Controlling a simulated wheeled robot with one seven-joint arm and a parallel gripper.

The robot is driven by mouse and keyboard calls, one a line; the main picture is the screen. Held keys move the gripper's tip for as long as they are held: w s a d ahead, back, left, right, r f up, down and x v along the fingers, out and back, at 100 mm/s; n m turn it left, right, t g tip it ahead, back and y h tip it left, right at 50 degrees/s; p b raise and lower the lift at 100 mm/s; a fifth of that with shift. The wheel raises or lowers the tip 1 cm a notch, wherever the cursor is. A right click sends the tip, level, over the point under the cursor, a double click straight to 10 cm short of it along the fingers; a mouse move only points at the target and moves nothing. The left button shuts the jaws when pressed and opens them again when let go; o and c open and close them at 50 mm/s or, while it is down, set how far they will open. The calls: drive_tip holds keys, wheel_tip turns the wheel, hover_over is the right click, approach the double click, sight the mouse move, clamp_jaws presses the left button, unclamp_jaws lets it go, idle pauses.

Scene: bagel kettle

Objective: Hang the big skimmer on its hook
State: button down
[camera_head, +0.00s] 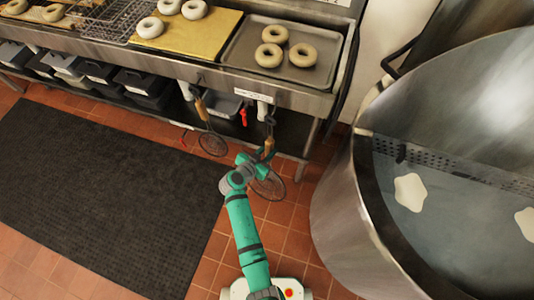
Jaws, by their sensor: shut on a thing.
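The big skimmer (269,187) hangs upright in front of the table's front edge, its round mesh head low and its wooden handle (269,146) above. My gripper (264,156) is shut on the handle, and the arm partly hides the skimmer. A dark hook (270,120) shows just above the handle's top, below the table edge. I cannot tell whether the handle's end touches the hook. A second skimmer (213,145) with a smaller-looking head hangs to the left.
A steel table (285,95) holds a tray (238,52) of bagels. Black bins (143,88) and a red-handled thing (243,117) are underneath. A large steel kettle (335,215) stands at right. A black mat (100,190) covers clear floor at left.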

drive_tip(key=shift+w+d+f, duration=0.15)
drive_tip(key=shift+w+d, duration=0.05)
drive_tip(key=shift+w, duration=0.5)
drive_tip(key=shift+w+d+f, duration=0.15)
drive_tip(key=shift+w+d, duration=0.1)
drive_tip(key=shift+w, duration=0.5)
drive_tip(key=shift+w+d+f, duration=0.15)
drive_tip(key=shift+w+d, duration=0.05)
drive_tip(key=shift+w, duration=0.5)
drive_tip(key=c, duration=1.4)
unclamp_jaws()
drive_tip(key=shift+f, duration=0.1)
drive_tip(key=v, duration=1)
drive_tip(key=shift+s+a+r, duration=0.2)
drive_tip(key=shift+s, duration=0.1)
